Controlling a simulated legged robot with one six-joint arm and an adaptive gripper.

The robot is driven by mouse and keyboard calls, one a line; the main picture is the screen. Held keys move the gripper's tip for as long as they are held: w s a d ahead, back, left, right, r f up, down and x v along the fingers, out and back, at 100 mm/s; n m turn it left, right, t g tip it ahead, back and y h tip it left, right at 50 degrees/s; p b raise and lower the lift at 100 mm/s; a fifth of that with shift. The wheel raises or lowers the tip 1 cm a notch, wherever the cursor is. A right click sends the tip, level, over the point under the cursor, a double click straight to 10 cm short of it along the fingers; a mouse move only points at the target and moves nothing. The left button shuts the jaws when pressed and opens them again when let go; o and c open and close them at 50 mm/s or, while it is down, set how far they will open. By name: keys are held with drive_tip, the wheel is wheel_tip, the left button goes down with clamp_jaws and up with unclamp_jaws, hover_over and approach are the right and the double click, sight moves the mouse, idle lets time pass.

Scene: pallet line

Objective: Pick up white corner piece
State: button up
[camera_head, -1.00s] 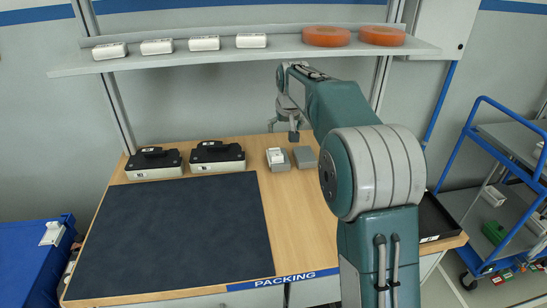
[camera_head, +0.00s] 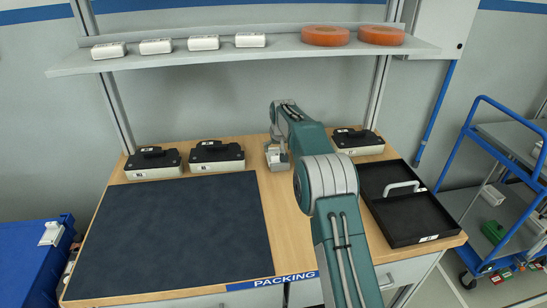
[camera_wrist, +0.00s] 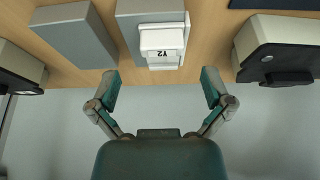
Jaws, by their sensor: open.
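A small white piece marked Y2 (camera_wrist: 162,42), which looks like the white corner piece, sits on a grey block (camera_wrist: 132,10) in the wrist view. My gripper (camera_wrist: 160,77) is open and empty, its two fingers spread to either side of the white piece's near edge, with no contact visible. In the head view my gripper (camera_head: 277,155) is low over the back of the table, covering most of the white piece and its block.
A second grey block (camera_wrist: 72,35) lies beside it. Black-topped cases (camera_head: 152,163) stand along the table's back, on both sides of my arm. A black tray (camera_head: 440,228) with a white handle-shaped part (camera_head: 403,187) is at right. The dark mat (camera_head: 175,235) is clear.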

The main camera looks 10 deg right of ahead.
sight(276, 155)
drive_tip(key=x, duration=0.4)
drive_tip(key=shift+a+f, duration=0.15)
drive_tip(key=shift+f, duration=0.05)
drive_tip(key=shift+s, duration=0.1)
drive_tip(key=c, duration=1.2)
drive_tip(key=shift+r, duration=0.1)
